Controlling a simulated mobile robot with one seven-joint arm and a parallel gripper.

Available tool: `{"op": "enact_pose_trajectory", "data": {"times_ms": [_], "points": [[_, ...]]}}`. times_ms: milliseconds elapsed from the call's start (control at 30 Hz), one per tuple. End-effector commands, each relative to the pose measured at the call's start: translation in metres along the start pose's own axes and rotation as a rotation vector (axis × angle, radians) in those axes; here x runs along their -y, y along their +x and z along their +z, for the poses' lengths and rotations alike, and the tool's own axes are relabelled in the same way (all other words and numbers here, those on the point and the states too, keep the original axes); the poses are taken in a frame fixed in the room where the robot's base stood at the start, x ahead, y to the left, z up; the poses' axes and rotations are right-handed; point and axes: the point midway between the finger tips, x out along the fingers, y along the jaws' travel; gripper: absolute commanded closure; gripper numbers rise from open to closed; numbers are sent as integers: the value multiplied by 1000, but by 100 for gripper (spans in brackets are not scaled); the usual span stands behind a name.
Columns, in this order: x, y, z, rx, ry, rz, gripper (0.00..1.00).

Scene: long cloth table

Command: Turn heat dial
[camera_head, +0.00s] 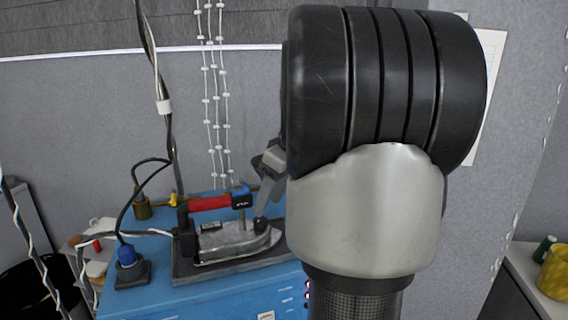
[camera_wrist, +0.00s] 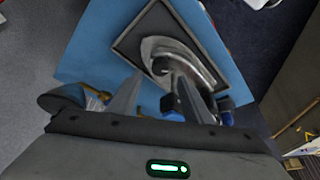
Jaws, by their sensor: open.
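A steam iron (camera_head: 232,243) with a silver soleplate and a red handle (camera_head: 210,203) with a dark blue front end rests on a dark plate (camera_head: 190,276) on the blue table. In the wrist view, the iron's metal body (camera_wrist: 185,55) lies just beyond my fingers. I cannot clearly make out the heat dial; a small dark part (camera_head: 211,226) sits on the iron under the handle. My gripper (camera_head: 264,205) is open at the iron's right end, mostly hidden behind my arm. In the wrist view, my gripper (camera_wrist: 160,85) straddles a dark and blue part; contact is unclear.
A blue plug-like fitting (camera_head: 127,256) on a dark base and a brass fitting (camera_head: 142,205) stand on the left of the blue table (camera_head: 150,300). Cables hang at the left, one running to the iron. A yellow container (camera_head: 553,272) stands at the far right.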

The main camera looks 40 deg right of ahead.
Motion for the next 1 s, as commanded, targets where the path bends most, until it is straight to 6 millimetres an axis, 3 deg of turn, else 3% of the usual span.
{"op": "enact_pose_trajectory", "data": {"times_ms": [33,200,433,633,1000], "points": [[-1,-16,-1,-2,0,4,55],[-1,-58,-1,-1,0,3,55],[-1,-101,0,0,0,2,55],[0,-117,1,2,1,-1,55],[0,-119,0,2,0,-1,54]]}}
